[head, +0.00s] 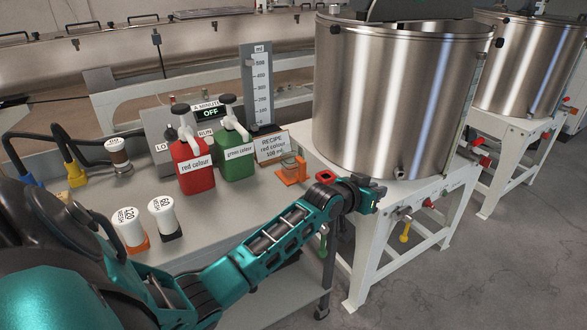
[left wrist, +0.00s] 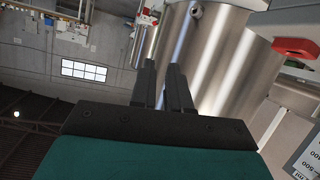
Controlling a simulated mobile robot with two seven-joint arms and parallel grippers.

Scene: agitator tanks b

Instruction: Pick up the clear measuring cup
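The clear measuring cup (head: 288,162) seems to be the small see-through vessel at the orange stand by the bench's right end, beside the recipe card. It is small and hard to make out in the head view. My left gripper (head: 366,195) is to the right of it and nearer, in front of the large steel tank. In the left wrist view the two dark fingers (left wrist: 163,72) stand slightly apart with nothing between them, and no cup shows there. My right gripper is in neither view.
A red bottle (head: 194,166) and a green bottle (head: 233,152) with pumps stand left of the recipe card (head: 271,148). A tall ml scale (head: 257,88) rises behind. Two mesh jars (head: 129,229) (head: 164,217) are at the front. The steel tank (head: 400,100) blocks the right.

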